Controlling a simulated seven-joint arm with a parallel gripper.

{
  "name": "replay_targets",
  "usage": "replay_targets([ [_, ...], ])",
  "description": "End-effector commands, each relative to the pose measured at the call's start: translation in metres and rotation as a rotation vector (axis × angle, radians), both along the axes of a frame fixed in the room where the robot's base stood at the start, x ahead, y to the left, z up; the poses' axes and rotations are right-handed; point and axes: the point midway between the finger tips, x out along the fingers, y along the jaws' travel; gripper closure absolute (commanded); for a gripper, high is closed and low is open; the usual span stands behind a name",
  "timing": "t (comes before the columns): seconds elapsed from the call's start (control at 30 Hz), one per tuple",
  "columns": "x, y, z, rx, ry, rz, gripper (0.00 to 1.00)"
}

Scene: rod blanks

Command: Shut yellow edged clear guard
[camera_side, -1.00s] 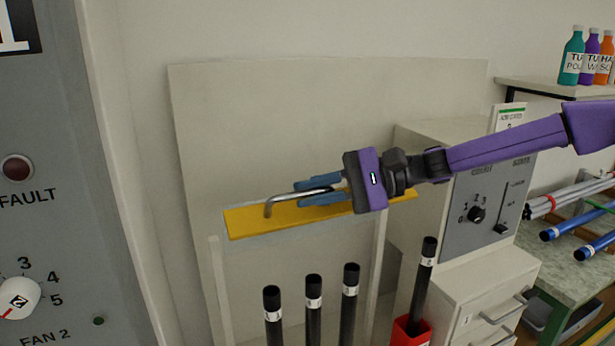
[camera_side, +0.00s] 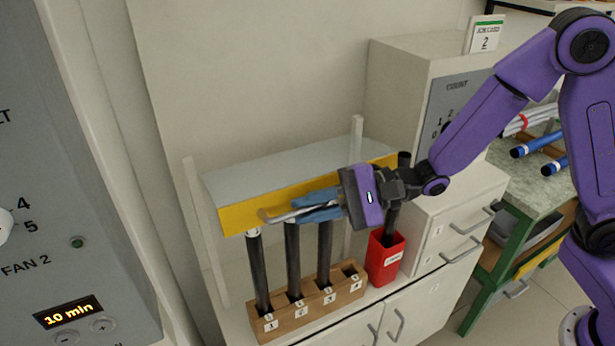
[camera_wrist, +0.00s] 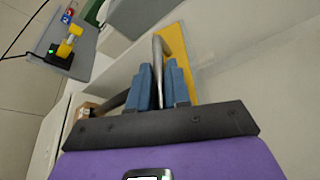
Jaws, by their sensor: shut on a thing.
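The clear guard (camera_side: 290,165) spans the two pale posts (camera_side: 205,230) as a tilted, greyish panel. Its yellow edge (camera_side: 245,213) faces outward and sits just above the black rods (camera_side: 260,275), overlapping their tops in the side view. A grey bar handle (camera_side: 270,216) stands off the yellow edge. My gripper (camera_side: 303,207) is shut on this handle with its blue fingers. In the wrist view the handle (camera_wrist: 157,70) runs between my two fingers (camera_wrist: 160,88), with the yellow edge (camera_wrist: 178,50) just behind it. The guard's hinge line is hard to make out.
Below stands a wooden rack (camera_side: 315,306) with rods in three slots; slot 4 is empty. A red bin (camera_side: 386,260) with a rod leaning in it is right of the rack. A grey cabinet (camera_side: 455,105) stands behind, and a control panel (camera_side: 85,200) is at left.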

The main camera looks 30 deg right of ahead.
Motion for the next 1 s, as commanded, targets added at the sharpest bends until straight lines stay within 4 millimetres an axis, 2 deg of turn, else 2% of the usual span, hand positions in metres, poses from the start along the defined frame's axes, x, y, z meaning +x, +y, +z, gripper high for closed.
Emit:
replay_targets([
  [0.03,-0.001,-0.001,-0.011,-0.007,-0.008,-0.002,1.0],
  [0.1,-0.001,-0.001,-0.02,-0.007,-0.057,-0.003,1.0],
  [0.4,0.001,-0.001,-0.044,-0.004,-0.201,-0.001,1.0],
  [1.0,0.002,0.0,-0.055,-0.009,-0.249,0.0,1.0],
])
